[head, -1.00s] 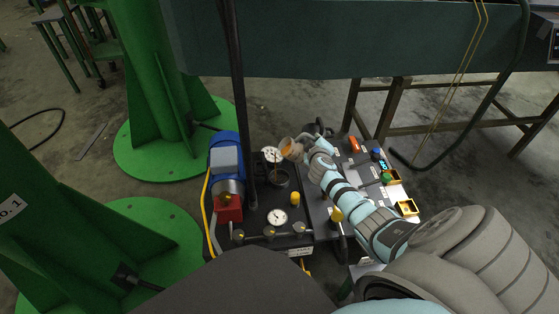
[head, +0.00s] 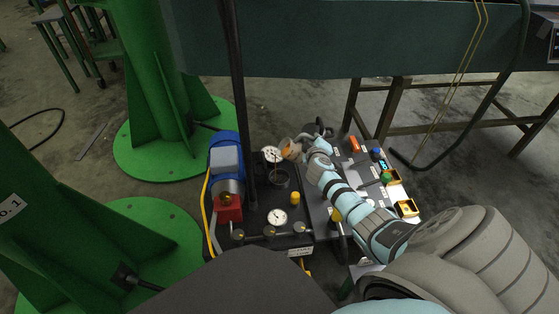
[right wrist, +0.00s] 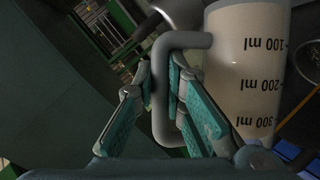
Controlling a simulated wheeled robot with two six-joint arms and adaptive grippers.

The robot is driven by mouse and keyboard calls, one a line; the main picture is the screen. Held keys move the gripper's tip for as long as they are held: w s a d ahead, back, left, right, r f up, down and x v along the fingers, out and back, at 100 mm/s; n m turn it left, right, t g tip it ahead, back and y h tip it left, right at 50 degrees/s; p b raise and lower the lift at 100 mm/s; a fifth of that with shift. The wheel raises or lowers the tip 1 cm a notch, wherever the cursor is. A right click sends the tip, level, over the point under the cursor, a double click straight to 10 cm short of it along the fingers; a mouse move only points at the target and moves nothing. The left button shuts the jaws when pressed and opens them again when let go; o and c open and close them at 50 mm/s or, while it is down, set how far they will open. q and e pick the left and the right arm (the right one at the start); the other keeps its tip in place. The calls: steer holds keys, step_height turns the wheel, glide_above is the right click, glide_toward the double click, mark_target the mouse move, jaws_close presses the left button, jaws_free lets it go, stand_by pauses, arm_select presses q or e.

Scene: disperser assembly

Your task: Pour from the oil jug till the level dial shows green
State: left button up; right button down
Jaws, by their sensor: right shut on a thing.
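The oil jug (head: 290,149) is at the back of the machine's top, its amber mouth showing in the head view. In the right wrist view the pale jug (right wrist: 245,70) has ml marks, and its grey handle (right wrist: 160,90) lies between my fingers. My right gripper (right wrist: 166,88) is shut on that handle. It holds the jug tilted beside a dark round filler opening (head: 279,178). A white dial (head: 271,154) is just left of the jug, and a second dial (head: 277,216) is nearer the front. Their colours are too small to read. My left gripper is out of view.
A blue motor (head: 226,160) with a red block (head: 228,208) stands left of the filler. A dark upright post (head: 240,100) rises beside it. Green column bases (head: 170,150) stand at the left.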

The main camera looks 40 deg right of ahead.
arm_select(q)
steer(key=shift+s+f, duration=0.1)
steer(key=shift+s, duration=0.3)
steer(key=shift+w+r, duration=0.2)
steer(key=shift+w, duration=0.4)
arm_select(e)
steer(key=shift+a+r, duration=0.1)
steer(key=shift+r, duration=0.05)
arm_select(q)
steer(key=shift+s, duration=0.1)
arm_select(e)
steer(key=shift+w, duration=0.1)
steer(key=shift+n, duration=0.3)
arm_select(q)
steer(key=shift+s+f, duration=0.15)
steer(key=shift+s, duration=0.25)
arm_select(e)
steer(key=shift+r, duration=0.1)
steer(key=shift+a, duration=0.1)
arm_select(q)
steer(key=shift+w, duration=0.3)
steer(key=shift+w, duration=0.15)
arm_select(e)
steer(key=shift+r, duration=0.1)
